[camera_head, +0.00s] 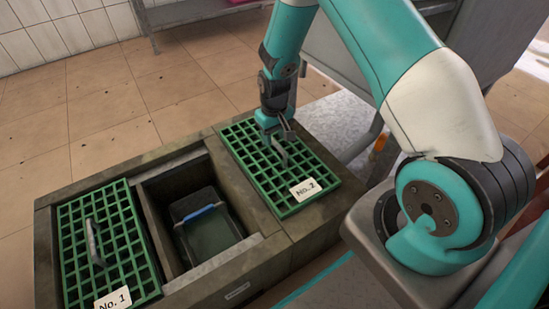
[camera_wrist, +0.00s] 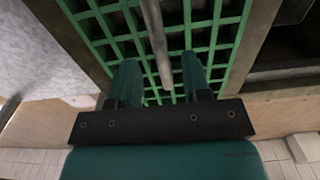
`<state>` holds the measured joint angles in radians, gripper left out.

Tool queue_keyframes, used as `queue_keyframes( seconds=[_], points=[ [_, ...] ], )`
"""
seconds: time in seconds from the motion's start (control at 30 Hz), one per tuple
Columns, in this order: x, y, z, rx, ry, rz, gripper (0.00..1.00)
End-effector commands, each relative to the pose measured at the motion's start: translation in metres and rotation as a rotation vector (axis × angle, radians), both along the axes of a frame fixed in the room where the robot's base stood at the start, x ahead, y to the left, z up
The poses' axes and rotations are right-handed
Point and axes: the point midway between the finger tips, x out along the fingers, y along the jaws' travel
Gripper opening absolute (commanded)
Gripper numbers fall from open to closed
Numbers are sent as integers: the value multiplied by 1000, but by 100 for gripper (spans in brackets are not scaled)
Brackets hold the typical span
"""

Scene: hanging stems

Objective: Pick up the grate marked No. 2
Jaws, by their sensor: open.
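The grate marked No. 2 (camera_head: 310,180) is a green lattice lying over the right part of the stone-like trough; its white label (camera_head: 303,189) sits near its front edge. A grey bar handle (camera_head: 284,155) stands on it. My gripper (camera_head: 284,138) is over this grate at the handle. In the wrist view my two fingers (camera_wrist: 160,80) are apart, with the grey handle (camera_wrist: 155,45) running between them and the green grate (camera_wrist: 110,25) behind. I cannot tell whether either finger touches the handle.
The grate marked No. 1 (camera_head: 100,245), also green with a grey handle, covers the left part of the trough (camera_head: 190,285). Between them is an open bay holding a dark bin (camera_head: 208,235) with a blue handle. A grey cabinet (camera_head: 350,50) stands behind; tiled floor lies to the left.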

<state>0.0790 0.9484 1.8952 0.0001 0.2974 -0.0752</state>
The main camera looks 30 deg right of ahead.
Motion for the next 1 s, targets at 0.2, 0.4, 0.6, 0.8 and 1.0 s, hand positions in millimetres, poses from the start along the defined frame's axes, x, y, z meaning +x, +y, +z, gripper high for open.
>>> queue_keyframes(
  seconds=[0.2, 0.4, 0.6, 0.8, 1.0],
  points=[
    [-3, 1, -36, 0, 2, 0, 44],
    [-2, 1, -50, 0, 1, 0, 44],
    [-2, 1, -49, 0, 1, 0, 35],
    [-2, 1, -48, 0, 1, 0, 0],
    [-3, 1, -48, 0, 1, 0, 0]
  ],
)
